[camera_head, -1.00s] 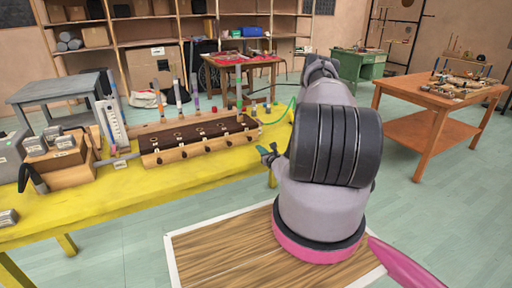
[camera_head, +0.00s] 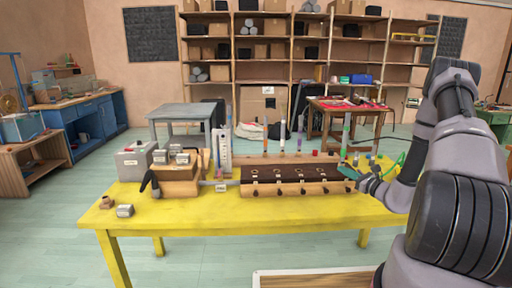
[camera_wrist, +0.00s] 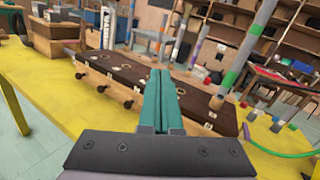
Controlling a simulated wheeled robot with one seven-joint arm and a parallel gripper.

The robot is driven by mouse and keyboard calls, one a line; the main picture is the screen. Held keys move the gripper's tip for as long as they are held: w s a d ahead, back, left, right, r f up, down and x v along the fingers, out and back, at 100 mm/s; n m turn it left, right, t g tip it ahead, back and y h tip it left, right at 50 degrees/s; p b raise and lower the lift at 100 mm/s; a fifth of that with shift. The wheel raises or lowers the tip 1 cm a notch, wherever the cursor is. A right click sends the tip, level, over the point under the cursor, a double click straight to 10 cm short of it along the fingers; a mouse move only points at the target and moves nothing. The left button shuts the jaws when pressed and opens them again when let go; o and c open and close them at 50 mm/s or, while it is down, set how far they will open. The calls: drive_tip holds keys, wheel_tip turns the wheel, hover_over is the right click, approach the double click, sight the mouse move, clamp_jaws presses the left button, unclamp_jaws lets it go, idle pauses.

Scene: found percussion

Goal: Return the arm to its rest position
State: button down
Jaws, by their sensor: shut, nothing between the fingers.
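My arm stands at the right of the head view, with its links in the foreground. My gripper (camera_head: 357,178) is at the right end of the yellow table, near the right end of a long wood-and-dark-brown box (camera_head: 290,180). Its teal fingers (camera_wrist: 160,98) show in the wrist view, pressed together with nothing between them. In that view the fingers overlap the long box (camera_wrist: 125,80) in the picture. Whether they touch it cannot be told, but they appear above and in front of it.
The yellow table (camera_head: 200,211) carries a wooden block with grey boxes (camera_head: 176,180) at left and upright tubes (camera_head: 282,135) behind the long box. A green cord (camera_head: 398,162) lies near my arm. Shelves (camera_head: 260,71) line the back wall.

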drive_tip(key=s+a+r+n+g+y, duration=0.3)
drive_tip(key=s+a+r+n+g, duration=0.15)
drive_tip(key=a+r+n, duration=0.35)
drive_tip(key=s+a+r+n+g+y, duration=0.2)
drive_tip(key=s+a+r+n+g, duration=0.15)
drive_tip(key=a+r+g, duration=0.45)
drive_tip(key=s+a+r+n+g+h, duration=0.25)
drive_tip(key=s+r+n, duration=0.35)
drive_tip(key=s+r, duration=0.35)
drive_tip(key=s+d+r+n+t+h, duration=0.3)
drive_tip(key=s+r+h, duration=0.1)
drive_tip(key=s, duration=0.4)
drive_tip(key=s+d+r+n+t+h, duration=0.3)
drive_tip(key=s+d+r+h, duration=0.1)
drive_tip(key=s, duration=0.3)
drive_tip(key=shift+s+r+h, duration=0.35)
drive_tip(key=shift+r+h, duration=0.35)
drive_tip(key=shift+h, duration=0.15)
